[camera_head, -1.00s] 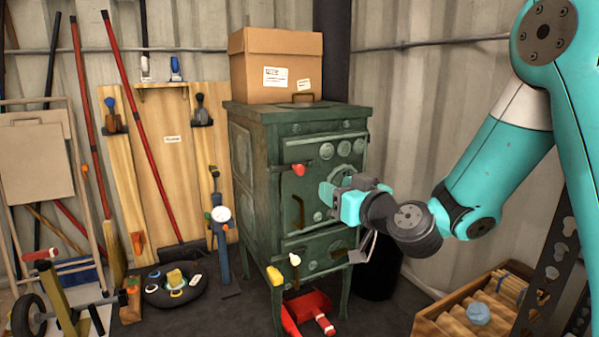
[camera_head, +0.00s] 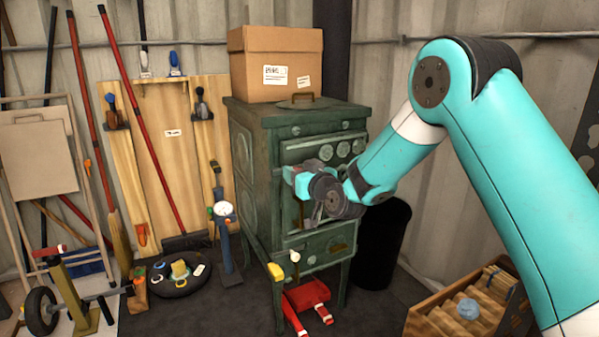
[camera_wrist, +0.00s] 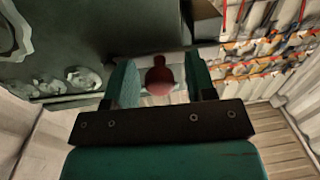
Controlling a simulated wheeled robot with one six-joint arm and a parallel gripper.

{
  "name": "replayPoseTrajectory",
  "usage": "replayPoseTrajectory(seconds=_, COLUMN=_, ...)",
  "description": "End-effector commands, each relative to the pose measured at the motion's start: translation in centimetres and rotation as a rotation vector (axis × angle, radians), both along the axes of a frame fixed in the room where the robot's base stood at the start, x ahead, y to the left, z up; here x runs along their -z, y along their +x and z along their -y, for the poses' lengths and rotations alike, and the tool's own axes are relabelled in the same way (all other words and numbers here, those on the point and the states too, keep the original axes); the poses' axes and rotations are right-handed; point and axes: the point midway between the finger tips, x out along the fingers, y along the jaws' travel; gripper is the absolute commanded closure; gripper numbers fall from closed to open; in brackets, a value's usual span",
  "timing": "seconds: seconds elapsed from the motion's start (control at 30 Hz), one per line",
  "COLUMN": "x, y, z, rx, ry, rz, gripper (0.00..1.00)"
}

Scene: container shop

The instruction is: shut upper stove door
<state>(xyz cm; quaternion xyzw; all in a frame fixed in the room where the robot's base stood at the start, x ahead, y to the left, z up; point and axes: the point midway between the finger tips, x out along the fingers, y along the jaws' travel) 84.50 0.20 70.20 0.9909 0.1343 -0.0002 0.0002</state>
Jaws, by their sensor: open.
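The green stove (camera_head: 250,185) stands against the back wall. Its upper door (camera_head: 300,155) is on the front face, partly hidden behind my gripper; I cannot tell its exact angle. My gripper (camera_head: 294,180) is at the left part of that door, open. In the wrist view, a red knob (camera_wrist: 159,78) shows between the two teal fingers of my gripper (camera_wrist: 161,80), which stand apart on either side of it. I cannot tell whether the fingers touch it. Round dials (camera_wrist: 83,78) on the stove front show at the left there. The head view hides the red knob.
A cardboard box (camera_head: 275,65) sits on the stove. White (camera_head: 294,257) and yellow (camera_head: 275,271) knobs are low on its front, above a red object (camera_head: 306,298) on the floor. A black bin (camera_head: 383,245) stands right of the stove, a wooden crate (camera_head: 415,325) front right.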

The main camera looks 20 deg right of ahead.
Motion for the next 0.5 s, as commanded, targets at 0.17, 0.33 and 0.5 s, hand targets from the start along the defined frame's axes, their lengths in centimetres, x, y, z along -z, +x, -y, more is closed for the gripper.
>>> replayPoseTrajectory(seconds=0.17, x=-0.02, y=-0.02, z=0.07, rx=0.0, ry=0.0, rz=0.0, gripper=0.59)
replayPoseTrajectory(seconds=0.33, x=-0.03, y=-0.03, z=0.07, rx=0.0, ry=0.0, rz=0.0, gripper=0.98)
replayPoseTrajectory(seconds=0.5, x=-0.06, y=-0.03, z=0.08, rx=0.0, ry=0.001, rz=0.001, gripper=1.0)
